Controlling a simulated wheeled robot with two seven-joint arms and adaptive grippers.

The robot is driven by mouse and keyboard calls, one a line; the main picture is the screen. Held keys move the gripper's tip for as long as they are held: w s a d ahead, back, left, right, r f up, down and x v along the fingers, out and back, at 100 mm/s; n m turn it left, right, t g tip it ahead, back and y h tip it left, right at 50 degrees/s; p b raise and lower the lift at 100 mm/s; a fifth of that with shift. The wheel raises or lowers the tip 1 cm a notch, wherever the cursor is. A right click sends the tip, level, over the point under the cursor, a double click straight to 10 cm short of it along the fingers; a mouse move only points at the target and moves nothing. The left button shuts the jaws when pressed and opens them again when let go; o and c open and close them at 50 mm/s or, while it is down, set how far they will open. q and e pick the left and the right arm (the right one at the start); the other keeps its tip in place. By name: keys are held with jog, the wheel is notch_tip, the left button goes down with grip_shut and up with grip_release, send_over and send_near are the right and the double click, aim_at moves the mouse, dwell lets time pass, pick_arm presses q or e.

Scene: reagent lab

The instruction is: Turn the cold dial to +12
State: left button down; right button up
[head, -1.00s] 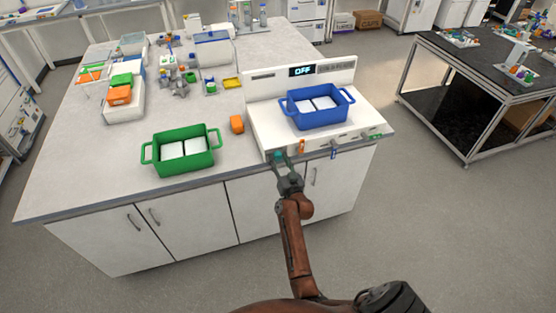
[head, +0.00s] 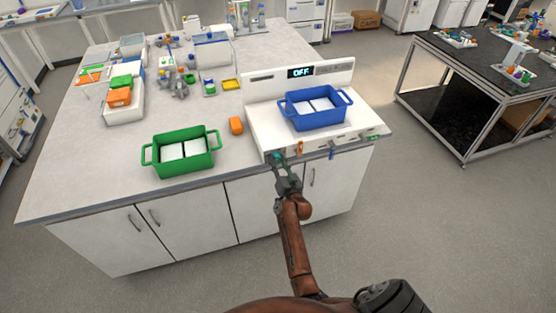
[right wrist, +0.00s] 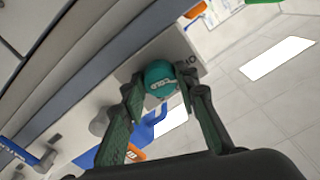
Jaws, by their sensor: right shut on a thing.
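The white appliance (head: 262,128) stands at the counter's right front corner, with a display (head: 301,72) reading "OFF". Several knobs line its front edge. A teal dial (right wrist: 160,78) sits at the front's left end; in the head view it (head: 277,156) is partly covered by my right gripper. My right gripper (head: 279,160) is at this dial, and in the right wrist view its two fingers (right wrist: 160,92) are on either side of the teal dial, shut on it. Markings on the dial are too small to read. My left gripper is not in view.
A blue basket (head: 318,120) stands on the appliance. An orange knob (head: 299,148) and a blue knob (head: 332,153) are to the right of the dial.

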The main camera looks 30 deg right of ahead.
jog(key=m+p, duration=0.2)
jog(key=m, duration=0.1)
jog(key=shift+r, duration=0.15)
jog(key=shift+d+m+p, duration=0.1)
jog(key=shift+m+p, duration=0.65)
jog(key=shift+m, duration=1.45)
jog(key=o, duration=1.1)
jog(key=shift+o, duration=0.2)
